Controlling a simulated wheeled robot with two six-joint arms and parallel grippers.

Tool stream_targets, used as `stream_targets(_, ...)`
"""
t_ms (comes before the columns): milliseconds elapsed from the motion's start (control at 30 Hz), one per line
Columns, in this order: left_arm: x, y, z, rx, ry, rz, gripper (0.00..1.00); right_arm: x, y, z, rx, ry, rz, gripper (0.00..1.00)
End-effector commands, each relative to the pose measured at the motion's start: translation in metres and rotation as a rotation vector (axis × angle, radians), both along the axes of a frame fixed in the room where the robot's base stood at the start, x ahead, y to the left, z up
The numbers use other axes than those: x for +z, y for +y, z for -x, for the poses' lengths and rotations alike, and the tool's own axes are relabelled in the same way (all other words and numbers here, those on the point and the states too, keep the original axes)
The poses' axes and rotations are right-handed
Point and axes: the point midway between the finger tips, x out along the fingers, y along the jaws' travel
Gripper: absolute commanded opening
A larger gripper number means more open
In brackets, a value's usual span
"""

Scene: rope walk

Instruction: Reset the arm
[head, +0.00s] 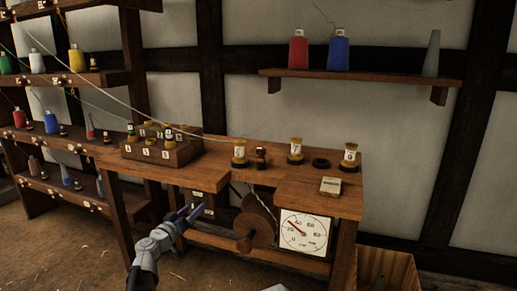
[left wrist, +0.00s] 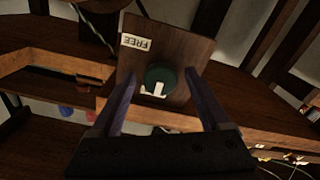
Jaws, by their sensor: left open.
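My left gripper (head: 192,212) is in front of the wooden bench, below its top. In the left wrist view the same gripper (left wrist: 160,78) has its two fingers spread, with nothing held between them. Beyond the fingers is a wooden panel (left wrist: 185,60) with a label reading FREE (left wrist: 136,42), upside down. A dark green round knob (left wrist: 160,75) with a white mark sits on the panel, framed between the fingers. I cannot tell whether the fingers touch it. My right gripper is not in view.
The bench top (head: 225,165) carries a numbered block (head: 162,150), several small spools and a tag (head: 331,186). A dial (head: 305,233) and a wooden wheel (head: 255,222) sit below. A spool rack (head: 85,80) stands left; a wall shelf (head: 375,75) hangs above. A crate (head: 398,262) is lower right.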

Motion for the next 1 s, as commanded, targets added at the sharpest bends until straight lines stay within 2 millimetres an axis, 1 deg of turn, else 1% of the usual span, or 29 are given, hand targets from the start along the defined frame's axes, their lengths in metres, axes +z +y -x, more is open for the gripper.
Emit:
stream_targets(200, -0.0001, 0.0005, -0.0002, 0.0, -0.065, -0.178, 0.8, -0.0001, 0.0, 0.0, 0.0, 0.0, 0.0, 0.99)
stream_targets(400, -0.0002, 0.0006, -0.0002, 0.0, -0.101, -0.277, 0.8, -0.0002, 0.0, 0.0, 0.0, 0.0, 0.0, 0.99)
stream_targets(600, -0.0002, 0.0007, -0.0003, 0.0, -0.114, -0.313, 0.8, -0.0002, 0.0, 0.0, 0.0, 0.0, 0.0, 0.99)
stream_targets(1000, -0.0001, -0.0016, 0.0011, -0.004, -0.114, -0.313, 0.8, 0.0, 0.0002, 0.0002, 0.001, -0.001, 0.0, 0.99)
